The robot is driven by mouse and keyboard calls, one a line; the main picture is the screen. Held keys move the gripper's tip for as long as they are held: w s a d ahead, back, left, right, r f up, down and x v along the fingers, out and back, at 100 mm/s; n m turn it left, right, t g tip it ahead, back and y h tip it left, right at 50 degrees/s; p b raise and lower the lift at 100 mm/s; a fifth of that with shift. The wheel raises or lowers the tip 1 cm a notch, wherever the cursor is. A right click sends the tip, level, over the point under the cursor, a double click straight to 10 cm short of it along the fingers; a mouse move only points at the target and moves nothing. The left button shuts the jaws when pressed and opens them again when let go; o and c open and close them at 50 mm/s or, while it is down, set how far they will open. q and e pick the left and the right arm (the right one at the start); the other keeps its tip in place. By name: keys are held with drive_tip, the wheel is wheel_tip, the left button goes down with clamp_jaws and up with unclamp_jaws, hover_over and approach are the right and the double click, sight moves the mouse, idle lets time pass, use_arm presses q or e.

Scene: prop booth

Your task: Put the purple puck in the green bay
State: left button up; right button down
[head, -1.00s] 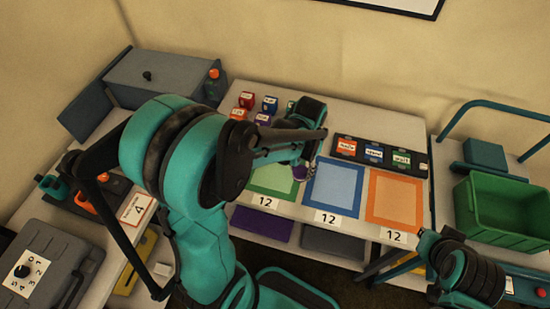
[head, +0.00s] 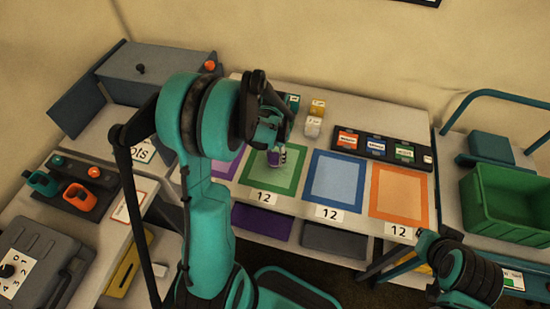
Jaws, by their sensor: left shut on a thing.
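The purple puck (head: 274,158) is in my left gripper (head: 276,149), which is shut on it. The gripper points down over the upper left part of the green bay (head: 286,182), a green-framed square on the table. I cannot tell whether the puck touches the bay surface. My left arm hides part of the table to the left of the bay. My right arm shows at the lower right, but its gripper is not clearly in view.
A blue bay (head: 337,205) and an orange bay (head: 398,219) lie to the right. A purple bay (head: 225,166) is partly hidden at left. A black strip with labelled tiles (head: 376,147) lies behind. Small cubes (head: 314,116) stand at the back. A green crate (head: 510,205) stands far right.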

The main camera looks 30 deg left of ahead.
use_arm(q)
drive_tip(key=shift+f, duration=0.35)
drive_tip(key=shift+r, duration=0.15)
drive_tip(key=o, duration=0.7)
drive_tip(key=shift+f, duration=0.25)
drive_tip(key=o, duration=0.5)
drive_tip(key=shift+c, duration=0.2)
drive_tip(key=shift+r, duration=0.1)
drive_tip(key=shift+r, duration=0.1)
